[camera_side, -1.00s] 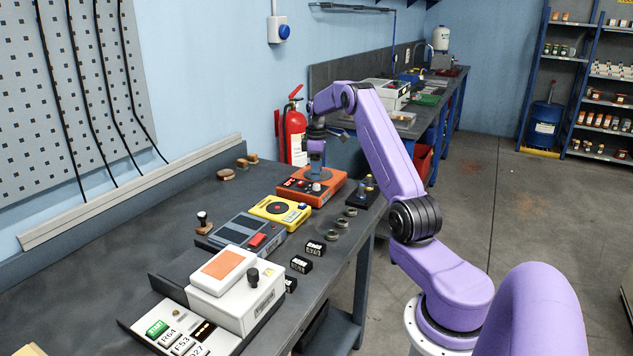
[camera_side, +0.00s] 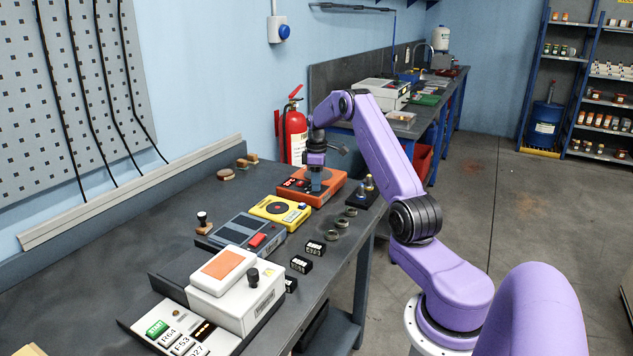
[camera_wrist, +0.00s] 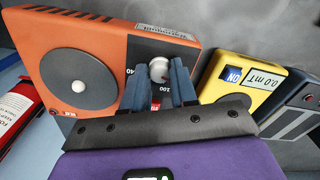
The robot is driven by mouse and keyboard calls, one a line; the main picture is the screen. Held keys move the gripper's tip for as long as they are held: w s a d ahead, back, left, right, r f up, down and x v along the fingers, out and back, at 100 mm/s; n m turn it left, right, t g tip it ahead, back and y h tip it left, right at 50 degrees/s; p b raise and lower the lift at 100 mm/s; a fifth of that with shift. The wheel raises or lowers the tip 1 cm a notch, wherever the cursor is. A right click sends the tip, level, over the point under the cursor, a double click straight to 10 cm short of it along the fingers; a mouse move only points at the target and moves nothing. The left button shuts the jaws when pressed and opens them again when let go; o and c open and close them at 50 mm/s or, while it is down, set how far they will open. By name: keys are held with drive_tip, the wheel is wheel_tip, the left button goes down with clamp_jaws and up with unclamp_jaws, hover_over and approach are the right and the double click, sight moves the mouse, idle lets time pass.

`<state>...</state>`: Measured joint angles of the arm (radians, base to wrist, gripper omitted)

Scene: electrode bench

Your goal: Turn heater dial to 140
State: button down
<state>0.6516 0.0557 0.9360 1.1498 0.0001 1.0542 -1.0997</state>
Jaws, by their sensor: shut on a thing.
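The heater is an orange box (camera_side: 325,190) at the far end of the bench in the side view. In the wrist view the orange heater (camera_wrist: 60,40) shows a round grey plate and a white dial (camera_wrist: 158,69) with a printed 100 below it and a partly hidden 40 to its left. My gripper (camera_wrist: 160,80) has its two blue-grey fingers on either side of the dial, shut on it. In the side view my gripper (camera_side: 316,188) points down onto the heater's front part and hides the dial. The dial's exact setting cannot be read.
A yellow device (camera_side: 280,211) stands close beside the heater, with a dark grey device (camera_side: 247,234) beyond it. A small black rack (camera_side: 366,193) is right of the heater. A red fire extinguisher (camera_side: 294,133) stands behind. Small rings lie along the bench's front edge.

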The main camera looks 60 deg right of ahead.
drive_tip(key=shift+m, duration=0.3)
drive_tip(key=m, duration=0.7)
drive_tip(key=shift+r, duration=0.1)
drive_tip(key=m, duration=1.3)
drive_tip(key=shift+m, duration=0.4)
drive_tip(key=m, duration=0.5)
drive_tip(key=shift+m, duration=0.3)
drive_tip(key=c, duration=0.9)
unclamp_jaws()
